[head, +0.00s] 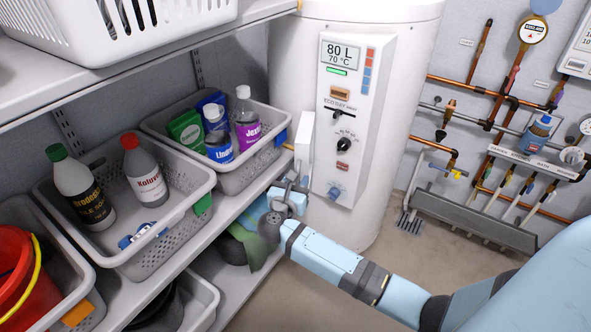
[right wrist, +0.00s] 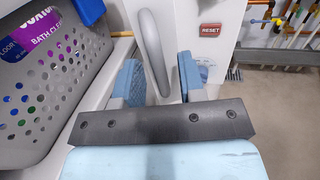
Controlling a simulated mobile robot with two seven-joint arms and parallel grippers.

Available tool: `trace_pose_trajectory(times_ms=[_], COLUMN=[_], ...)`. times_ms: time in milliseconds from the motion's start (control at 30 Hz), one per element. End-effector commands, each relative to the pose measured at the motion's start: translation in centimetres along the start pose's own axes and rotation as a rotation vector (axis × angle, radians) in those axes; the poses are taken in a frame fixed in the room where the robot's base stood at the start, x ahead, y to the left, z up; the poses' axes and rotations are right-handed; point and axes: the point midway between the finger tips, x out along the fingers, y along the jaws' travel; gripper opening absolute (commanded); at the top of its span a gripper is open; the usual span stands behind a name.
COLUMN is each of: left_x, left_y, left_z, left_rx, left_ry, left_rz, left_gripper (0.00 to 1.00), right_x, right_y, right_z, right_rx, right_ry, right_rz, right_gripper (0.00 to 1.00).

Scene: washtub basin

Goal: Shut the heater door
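The heater (head: 285,75) is a tall white cylinder with a control panel (head: 345,110) reading 80 L and 70 °C. Its white door (head: 304,138) stands out at the panel's left side, seen nearly edge-on, so it looks open. My right gripper (head: 289,190) is at the lower part of the door. In the right wrist view, a grey curved handle (right wrist: 152,50) stands between the two blue fingers of the right gripper (right wrist: 160,82), which are apart with gaps visible beside the handle. My left gripper is not in view.
Shelves on the left hold grey baskets with bottles (head: 247,118) close to the door; one basket (right wrist: 50,80) is also near the gripper in the wrist view. A red bucket (head: 18,275) is at far left. Copper pipes (head: 480,90) line the right wall.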

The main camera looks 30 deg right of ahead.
Motion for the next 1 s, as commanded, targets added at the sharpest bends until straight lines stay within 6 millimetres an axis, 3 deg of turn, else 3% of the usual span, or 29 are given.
trace_pose_trajectory(times_ms=[400,433,600,1000], left_x=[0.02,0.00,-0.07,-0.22], left_y=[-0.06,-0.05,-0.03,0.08], left_z=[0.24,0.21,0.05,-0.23], left_rx=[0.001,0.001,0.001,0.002], left_ry=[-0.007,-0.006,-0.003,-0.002], left_rz=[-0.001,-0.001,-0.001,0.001], left_gripper=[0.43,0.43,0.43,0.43], right_x=[0.39,0.39,0.39,0.36], right_y=[-0.40,-0.40,-0.40,-1.10], right_z=[-0.02,-0.01,-0.01,-0.02], right_rx=[-0.001,-0.001,-0.001,-0.002], right_ry=[0.000,-0.001,-0.001,0.001], right_rz=[-0.001,-0.001,-0.001,0.031], right_gripper=[0.37,0.34,0.00,0.00])
